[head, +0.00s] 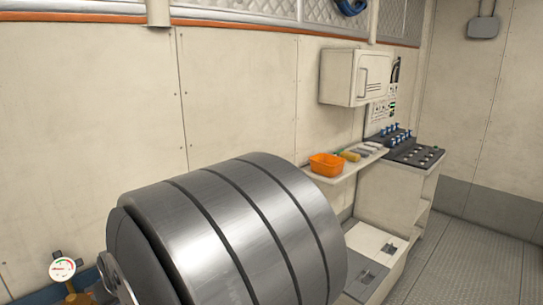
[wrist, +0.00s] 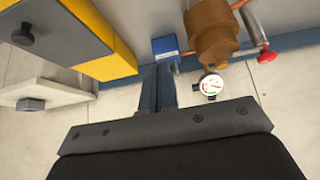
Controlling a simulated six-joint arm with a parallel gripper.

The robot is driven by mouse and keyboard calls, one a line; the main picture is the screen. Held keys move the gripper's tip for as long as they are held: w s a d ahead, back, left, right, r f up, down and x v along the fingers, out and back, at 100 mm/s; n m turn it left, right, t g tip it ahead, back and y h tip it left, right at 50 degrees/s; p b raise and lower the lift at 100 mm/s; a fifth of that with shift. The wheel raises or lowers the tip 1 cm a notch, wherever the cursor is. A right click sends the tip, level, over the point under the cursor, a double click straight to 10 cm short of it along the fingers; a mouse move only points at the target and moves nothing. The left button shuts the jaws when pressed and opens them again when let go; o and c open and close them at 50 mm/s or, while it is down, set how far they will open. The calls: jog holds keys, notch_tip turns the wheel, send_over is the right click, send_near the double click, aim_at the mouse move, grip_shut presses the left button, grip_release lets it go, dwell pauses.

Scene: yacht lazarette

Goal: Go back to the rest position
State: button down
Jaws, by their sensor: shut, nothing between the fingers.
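My gripper (wrist: 160,68) shows in the wrist view, its two dark fingers together with nothing held between them. A small blue block (wrist: 165,48) appears just past the fingertips; I cannot tell how far beyond them it is. My gripper does not show in the head view.
In the wrist view are a brass-brown fitting (wrist: 212,38), a white dial gauge (wrist: 211,85), a red knob (wrist: 266,57) and a yellow-and-grey block (wrist: 75,40). In the head view, an orange bin (head: 326,165) sits on a wall shelf, below a white cabinet (head: 352,77).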

jog(key=x, duration=1)
jog(key=shift+w, duration=0.1)
jog(key=a+r, duration=0.1)
jog(key=r, duration=0.3)
jog(key=w+r, duration=0.1)
jog(key=r, duration=0.3)
jog(key=w+a+r, duration=0.1)
jog(key=r, duration=0.3)
jog(key=shift+w+a+r, duration=0.1)
jog(key=shift+w+a, duration=0.15)
jog(key=shift+a, duration=0.1)
jog(key=v, duration=1)
jog(key=shift+m+t+h, duration=0.3)
jog(key=shift+m, duration=0.2)
jog(key=shift+w+d, duration=1.65)
jog(key=shift+d, duration=0.1)
